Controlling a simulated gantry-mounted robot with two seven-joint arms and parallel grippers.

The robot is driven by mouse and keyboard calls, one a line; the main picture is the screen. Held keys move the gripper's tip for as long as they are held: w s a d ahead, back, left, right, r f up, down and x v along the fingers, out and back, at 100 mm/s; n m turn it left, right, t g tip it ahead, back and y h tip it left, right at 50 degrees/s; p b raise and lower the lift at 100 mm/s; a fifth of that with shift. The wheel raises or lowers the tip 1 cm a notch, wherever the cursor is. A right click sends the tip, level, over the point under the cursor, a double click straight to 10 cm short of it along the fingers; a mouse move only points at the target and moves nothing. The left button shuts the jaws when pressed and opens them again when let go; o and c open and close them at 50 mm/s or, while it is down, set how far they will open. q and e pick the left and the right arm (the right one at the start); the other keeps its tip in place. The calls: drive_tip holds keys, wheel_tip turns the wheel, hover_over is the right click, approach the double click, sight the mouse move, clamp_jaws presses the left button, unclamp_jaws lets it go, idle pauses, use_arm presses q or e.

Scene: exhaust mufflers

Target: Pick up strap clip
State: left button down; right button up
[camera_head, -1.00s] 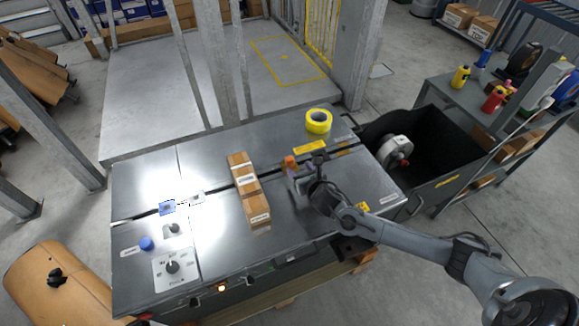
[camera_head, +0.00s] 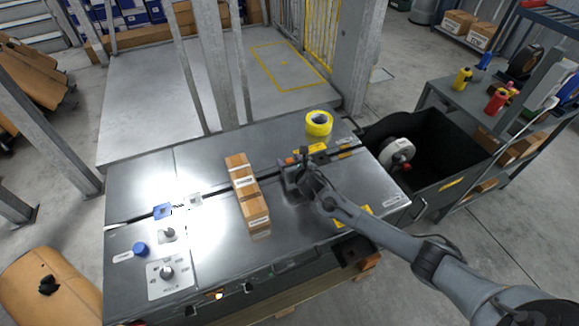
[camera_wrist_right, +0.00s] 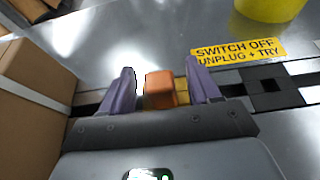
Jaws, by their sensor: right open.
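What looks like the strap clip is a small orange block (camera_wrist_right: 160,88) on the metal table by the dark slot. It shows in the right wrist view, with a yellow part on its right side. My right gripper (camera_wrist_right: 158,92) is open, with one purple finger on each side of the block. I cannot tell whether the fingers touch it. In the head view my right gripper (camera_head: 297,165) points down at the table and hides most of the block. My left gripper is not in view.
A taped cardboard box (camera_head: 247,190) stands left of the gripper. A yellow tape roll (camera_head: 319,123) lies behind it. A yellow warning label (camera_wrist_right: 238,51) is on the tabletop. A dark bin (camera_head: 435,140) stands off the table's right side.

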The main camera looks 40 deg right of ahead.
sight(291, 161)
drive_tip(key=shift+c, duration=0.3)
drive_tip(key=c, duration=0.9)
drive_tip(key=shift+c, duration=0.2)
drive_tip(key=shift+r, duration=0.15)
drive_tip(key=shift+r+p, duration=0.35)
drive_tip(key=shift+r, duration=0.3)
drive_tip(key=r, duration=0.1)
drive_tip(key=r+p, duration=0.1)
drive_tip(key=r, duration=0.1)
drive_tip(key=shift+s+d+r+p, duration=0.1)
drive_tip(key=shift+s+p, duration=0.2)
drive_tip(key=shift+s, duration=0.05)
drive_tip(key=s+d+r+p, duration=0.1)
drive_tip(key=s+r+p, duration=0.2)
drive_tip(key=s+r, duration=0.3)
drive_tip(key=s, duration=0.4)
drive_tip(key=shift+s+d+p, duration=0.3)
drive_tip(key=shift+s+d, duration=0.1)
